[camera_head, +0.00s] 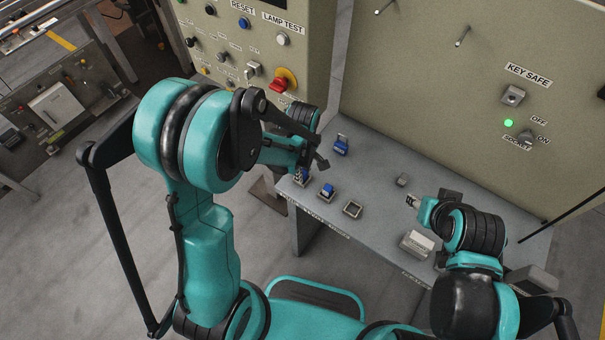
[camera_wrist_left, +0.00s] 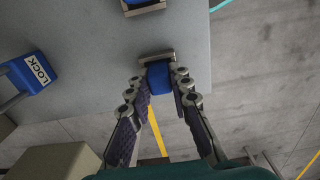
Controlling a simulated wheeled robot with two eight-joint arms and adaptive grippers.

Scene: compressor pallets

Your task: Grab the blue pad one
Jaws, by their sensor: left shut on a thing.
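A blue pad (camera_wrist_left: 160,78) sits at a small metal square holder (camera_wrist_left: 156,57) at the table edge. My left gripper (camera_wrist_left: 161,84) has its two dark fingers closed on either side of the pad, with the tips near the holder. In the head view the left gripper (camera_head: 303,167) is at the table's left corner, and its wrist partly hides the pad. A second blue pad (camera_head: 327,189) sits in its own square holder just to the right.
A pale box (camera_head: 417,243) and a small grey block (camera_head: 402,180) lie farther right on the table (camera_head: 385,160). Control panels rise behind.

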